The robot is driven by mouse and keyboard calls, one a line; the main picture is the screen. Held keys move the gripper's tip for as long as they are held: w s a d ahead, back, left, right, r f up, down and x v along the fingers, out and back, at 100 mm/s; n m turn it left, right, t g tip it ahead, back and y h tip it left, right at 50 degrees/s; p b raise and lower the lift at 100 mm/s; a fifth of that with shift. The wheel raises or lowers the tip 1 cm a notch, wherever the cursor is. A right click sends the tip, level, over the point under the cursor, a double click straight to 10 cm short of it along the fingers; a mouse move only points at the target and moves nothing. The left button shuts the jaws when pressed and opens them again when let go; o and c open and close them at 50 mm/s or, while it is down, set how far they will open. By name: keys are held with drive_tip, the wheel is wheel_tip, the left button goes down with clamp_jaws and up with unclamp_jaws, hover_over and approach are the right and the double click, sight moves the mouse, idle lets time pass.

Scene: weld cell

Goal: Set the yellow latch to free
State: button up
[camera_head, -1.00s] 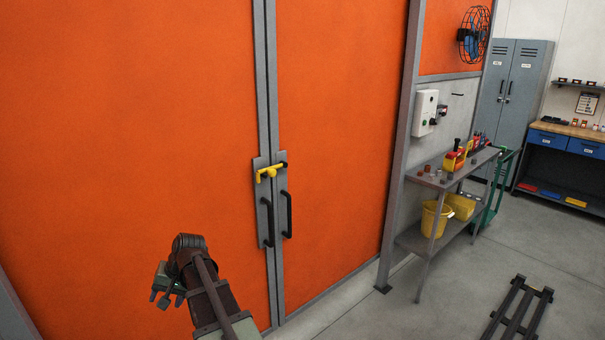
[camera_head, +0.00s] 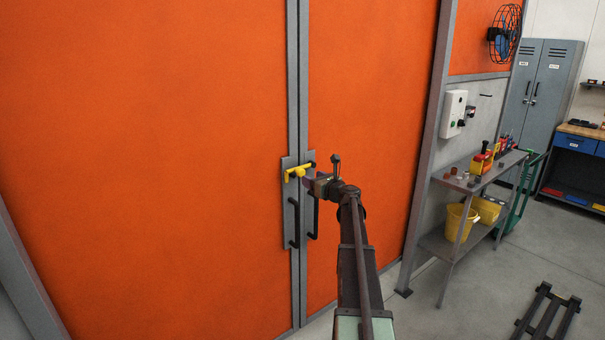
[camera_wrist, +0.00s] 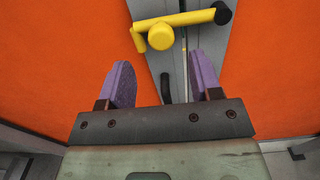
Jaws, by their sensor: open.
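The yellow latch (camera_head: 297,172) is a bar with a round knob, lying roughly level across the seam of the orange double door (camera_head: 200,130). In the wrist view the latch (camera_wrist: 161,35) is at the top, its bar running from a short bent end at left to a black end piece (camera_wrist: 222,14) at right. My gripper (camera_wrist: 163,80) has purple finger pads, spread apart and empty. The latch lies beyond the fingertips in that view, with its knob roughly between their lines; they appear apart from it. In the head view my gripper (camera_head: 314,180) is just right of the latch, partly hidden by my wrist.
Two black door handles, left (camera_head: 294,222) and right (camera_head: 314,217), hang below the latch, close to my gripper. A grey shelf (camera_head: 465,188) with yellow buckets (camera_head: 458,221) stands at right. A dark rack (camera_head: 547,315) lies on the floor.

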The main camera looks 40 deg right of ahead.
sight(302, 173)
drive_tip(key=w, duration=0.7)
drive_tip(key=shift+w, duration=0.4)
clamp_jaws()
